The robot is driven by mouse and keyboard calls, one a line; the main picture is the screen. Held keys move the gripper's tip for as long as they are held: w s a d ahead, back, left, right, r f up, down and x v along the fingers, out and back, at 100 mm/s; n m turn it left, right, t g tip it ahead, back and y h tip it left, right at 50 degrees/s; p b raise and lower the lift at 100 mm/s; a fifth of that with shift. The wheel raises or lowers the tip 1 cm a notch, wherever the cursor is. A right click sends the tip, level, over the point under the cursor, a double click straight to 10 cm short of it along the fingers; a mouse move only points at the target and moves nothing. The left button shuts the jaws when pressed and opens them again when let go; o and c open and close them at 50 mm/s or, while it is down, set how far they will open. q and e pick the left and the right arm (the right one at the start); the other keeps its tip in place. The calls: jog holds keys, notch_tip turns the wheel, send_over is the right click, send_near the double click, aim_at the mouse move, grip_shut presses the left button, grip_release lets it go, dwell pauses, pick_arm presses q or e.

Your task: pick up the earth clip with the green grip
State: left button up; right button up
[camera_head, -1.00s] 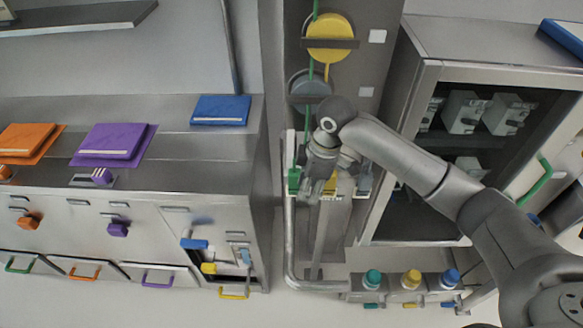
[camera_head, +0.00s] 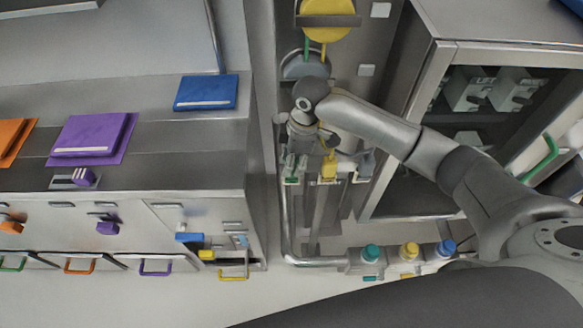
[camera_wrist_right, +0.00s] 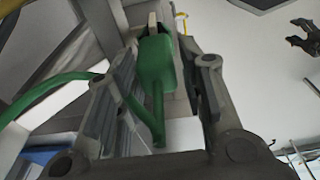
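The green-gripped earth clip (camera_wrist_right: 157,62) is upright in the right wrist view, with a green cable curving off to the left. My right gripper (camera_wrist_right: 160,95) has one finger on each side of the green grip, with gaps visible, so it is open around it. In the head view my right gripper (camera_head: 296,165) points down at the rail, and a bit of the green clip (camera_head: 291,181) shows below it. A small dark gripper (camera_wrist_right: 305,40), apparently my left one, shows at the right wrist view's upper right; its state is unclear.
A yellow clip (camera_head: 329,168) and a grey clip (camera_head: 366,165) hang just right of the green one. An open cabinet (camera_head: 440,60) stands to the right. Teal, yellow and blue knobs (camera_head: 409,251) sit low in front. Drawers (camera_head: 120,220) line the left.

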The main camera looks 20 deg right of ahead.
jog(key=f, duration=0.3)
jog(key=a+f+p, duration=0.1)
jog(key=shift+w+f, duration=0.25)
jog(key=shift+c, duration=0.9)
grip_shut()
pick_arm(q)
jog(key=shift+w+a+r, duration=0.1)
jog(key=shift+w+r, duration=0.7)
jog(key=shift+w, duration=0.2)
